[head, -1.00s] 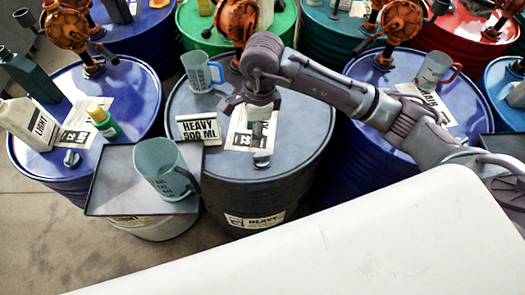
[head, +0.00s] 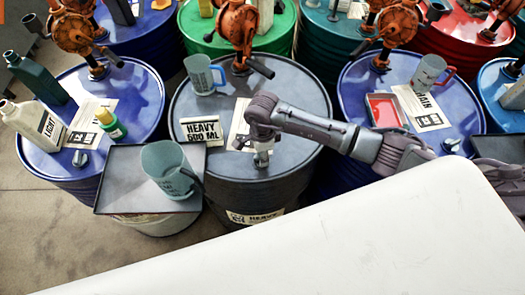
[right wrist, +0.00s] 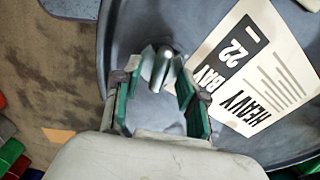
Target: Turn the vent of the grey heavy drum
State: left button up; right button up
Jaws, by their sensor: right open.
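The grey heavy drum (head: 290,95) stands in the middle of the head view, with a "HEAVY" label on its side. Its vent, a small metal fitting (head: 262,160), is near the front edge of the lid, largely covered by my right gripper (head: 262,148). In the right wrist view the vent (right wrist: 158,66) shows as a silvery lever with rounded ends. My right gripper (right wrist: 155,78) is open, with its green-padded fingers on either side of the vent, near the fingertips. Whether either finger touches it I cannot tell. My left gripper is not in view.
A "HEAVY 500 ML" sign (head: 201,130), a paper label (head: 240,125), a blue measuring jug (head: 204,75) and an orange pump (head: 237,25) are on the lid. A tray (head: 115,195) with a teal jug (head: 170,170) stands at left front. Other drums crowd around.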

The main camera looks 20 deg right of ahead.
jog(key=shift+f, duration=0.2)
jog(key=shift+c, duration=0.2)
grip_shut()
